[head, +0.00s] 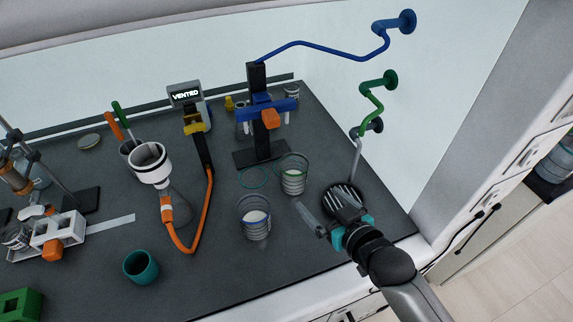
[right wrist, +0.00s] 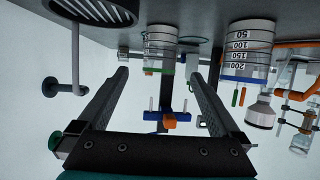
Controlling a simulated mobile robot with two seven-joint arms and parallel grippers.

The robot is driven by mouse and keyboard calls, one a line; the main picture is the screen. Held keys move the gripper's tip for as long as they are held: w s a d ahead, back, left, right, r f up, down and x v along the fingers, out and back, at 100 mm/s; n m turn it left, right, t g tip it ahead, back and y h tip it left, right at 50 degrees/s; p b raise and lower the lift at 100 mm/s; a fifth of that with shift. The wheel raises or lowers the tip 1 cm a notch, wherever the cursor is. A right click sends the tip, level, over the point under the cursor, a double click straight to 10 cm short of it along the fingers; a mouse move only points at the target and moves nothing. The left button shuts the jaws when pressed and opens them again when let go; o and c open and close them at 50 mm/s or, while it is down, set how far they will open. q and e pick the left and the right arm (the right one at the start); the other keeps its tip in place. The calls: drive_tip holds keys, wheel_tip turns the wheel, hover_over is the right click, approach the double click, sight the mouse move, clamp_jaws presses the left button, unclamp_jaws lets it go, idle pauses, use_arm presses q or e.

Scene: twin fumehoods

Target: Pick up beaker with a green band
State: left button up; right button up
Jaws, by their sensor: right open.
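The beaker with a green band (head: 293,181) is clear glass and stands upright on the dark worktop, right of the clamp stand. In the right wrist view, where the scene looks upside down, this beaker (right wrist: 160,52) shows between the two fingers, beyond their tips. A similar beaker with a blue band (head: 254,222) stands nearer and to the left; it also shows in the right wrist view (right wrist: 248,50), right of the fingers. My right gripper (head: 325,201) is open and empty, to the right of the green-banded beaker and apart from it. My left gripper is not in view.
A ribbed round drain (head: 343,203) lies by the right gripper, with a grey spout (head: 356,160) behind it. A black stand with a blue clamp (head: 263,125) is behind the beakers. A flask with an orange hose (head: 178,208) and a teal cup (head: 141,266) stand left.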

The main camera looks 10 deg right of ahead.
sight(300, 183)
drive_tip(key=x, duration=0.3)
drive_tip(key=shift+w+a+f+b, duration=0.1)
drive_tip(key=shift+w+b, duration=0.15)
drive_tip(key=shift+b, duration=0.05)
drive_tip(key=x, duration=0.5)
drive_tip(key=shift+b, duration=0.4)
drive_tip(key=shift+w+a+f, duration=0.15)
drive_tip(key=shift+w, duration=0.3)
drive_tip(key=b+x, duration=0.1)
drive_tip(key=x, duration=0.3)
drive_tip(key=shift+a+f, duration=0.1)
drive_tip(key=shift+w+a+f, duration=0.1)
drive_tip(key=shift+w+f, duration=0.05)
drive_tip(key=shift+w, duration=0.35)
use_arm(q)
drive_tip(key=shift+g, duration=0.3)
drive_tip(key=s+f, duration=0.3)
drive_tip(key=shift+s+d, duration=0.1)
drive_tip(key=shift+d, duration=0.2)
use_arm(e)
drive_tip(key=c, duration=1.3)
